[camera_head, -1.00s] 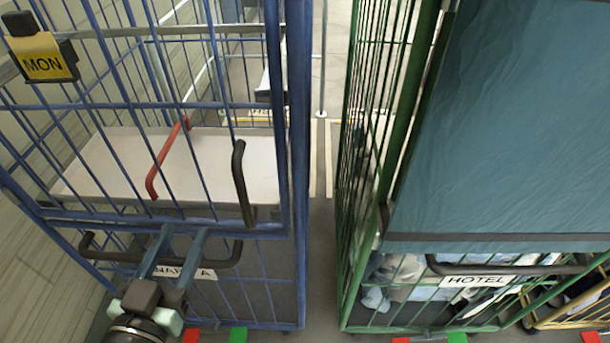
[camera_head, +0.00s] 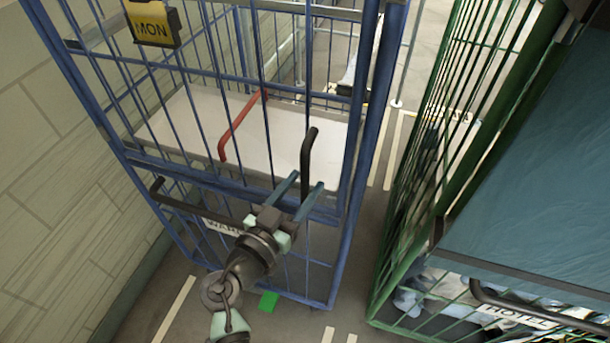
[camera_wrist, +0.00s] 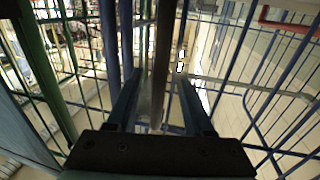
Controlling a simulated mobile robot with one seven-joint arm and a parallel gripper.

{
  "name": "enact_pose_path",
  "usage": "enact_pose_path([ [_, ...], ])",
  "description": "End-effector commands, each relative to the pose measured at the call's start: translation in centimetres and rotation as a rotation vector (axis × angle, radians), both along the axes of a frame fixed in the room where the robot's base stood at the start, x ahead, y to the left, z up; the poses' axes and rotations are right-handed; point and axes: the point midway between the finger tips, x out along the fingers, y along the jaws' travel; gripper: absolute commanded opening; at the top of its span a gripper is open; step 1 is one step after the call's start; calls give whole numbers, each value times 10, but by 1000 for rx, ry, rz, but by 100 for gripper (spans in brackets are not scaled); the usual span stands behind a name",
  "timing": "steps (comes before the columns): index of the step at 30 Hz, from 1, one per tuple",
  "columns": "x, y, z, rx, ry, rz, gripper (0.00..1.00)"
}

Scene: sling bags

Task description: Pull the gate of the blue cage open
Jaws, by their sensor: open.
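The blue cage (camera_head: 352,200) stands in the middle of the head view. Its barred gate faces me and looks closed. A dark upright handle (camera_head: 309,150) is on the gate's right side. My gripper (camera_head: 306,179) is open, with its fingers at the lower part of that handle. In the wrist view, the dark handle (camera_wrist: 164,50) runs up between the two open fingers of my gripper (camera_wrist: 158,82); I cannot tell whether either finger touches it. A red handle (camera_head: 240,125) is farther left, and a dark horizontal bar (camera_head: 185,205) crosses below.
A green cage (camera_head: 405,245) with a blue-grey cover and a HOTEL label stands close on the right, with a narrow gap between the cages. A tiled wall (camera_head: 60,190) is on the left. A yellow MON tag (camera_head: 151,25) hangs on the blue cage. Front floor is partly clear.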

Motion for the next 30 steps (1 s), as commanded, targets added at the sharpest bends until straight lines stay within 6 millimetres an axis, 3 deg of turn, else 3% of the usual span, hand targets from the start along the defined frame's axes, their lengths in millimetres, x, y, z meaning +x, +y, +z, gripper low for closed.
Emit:
enact_pose_path([
  [13, 10, -6, 0, -1, 0, 0, 52],
  [22, 10, -6, 0, -1, 0, 0, 0],
  [30, 10, -6, 0, -1, 0, 0, 0],
])
